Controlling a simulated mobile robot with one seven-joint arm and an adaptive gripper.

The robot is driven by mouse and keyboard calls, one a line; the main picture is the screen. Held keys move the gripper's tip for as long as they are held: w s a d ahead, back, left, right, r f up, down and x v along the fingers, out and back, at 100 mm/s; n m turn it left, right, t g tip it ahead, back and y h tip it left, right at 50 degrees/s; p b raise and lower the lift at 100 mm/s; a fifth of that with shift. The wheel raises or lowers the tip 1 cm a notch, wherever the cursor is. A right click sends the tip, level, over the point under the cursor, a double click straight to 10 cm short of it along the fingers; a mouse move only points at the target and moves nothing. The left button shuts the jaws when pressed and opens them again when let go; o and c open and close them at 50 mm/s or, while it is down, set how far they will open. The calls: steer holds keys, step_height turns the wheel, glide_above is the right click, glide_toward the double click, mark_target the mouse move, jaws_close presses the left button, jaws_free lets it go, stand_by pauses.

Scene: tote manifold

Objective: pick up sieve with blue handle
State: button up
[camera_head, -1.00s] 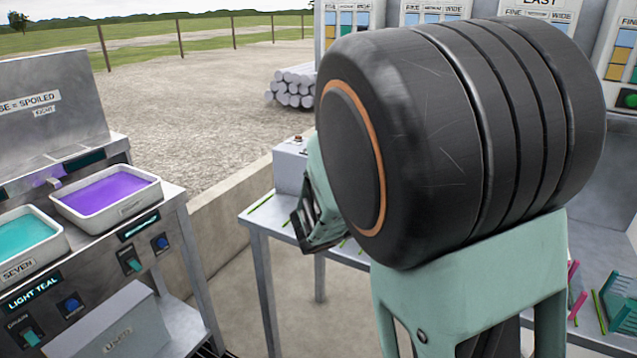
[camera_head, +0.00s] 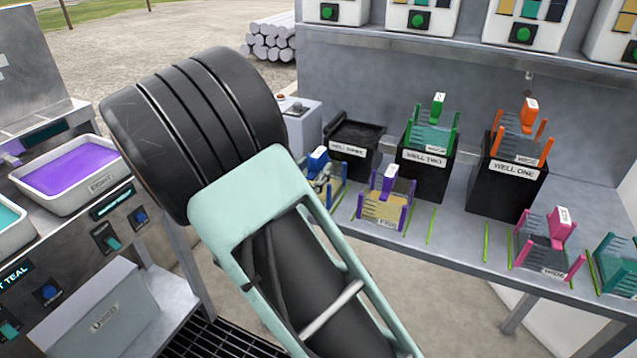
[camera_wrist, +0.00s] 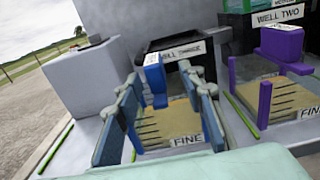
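The sieve with the blue handle stands on the metal shelf; its blue handle (camera_head: 318,158) shows in the head view. In the wrist view its handle (camera_wrist: 155,80) rises behind a tan mesh (camera_wrist: 170,125) labelled FINE, between blue side posts. My gripper (camera_wrist: 165,79) appears as two grey-blue jointed tips, apart on either side of the handle, with a gap to it. I cannot tell exactly where tips and posts separate. My pale teal wrist housing fills the bottom of the wrist view. In the head view my forearm hides most of the gripper.
A purple sieve (camera_head: 385,203) stands just right of the blue one. Behind are black wells (camera_head: 358,165), one holding a green sieve (camera_head: 437,125), another an orange sieve (camera_head: 524,135). A pink sieve (camera_head: 545,245) is farther right. A grey box (camera_wrist: 75,85) stands close left.

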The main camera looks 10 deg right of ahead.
mark_target(319, 157)
steer(key=x, duration=0.2)
steer(key=b+x, duration=0.1)
steer(key=x, duration=0.2)
steer(key=shift+w+a+r, duration=0.15)
steer(key=shift+w+a, duration=0.05)
steer(key=shift+a, duration=0.05)
jaws_close()
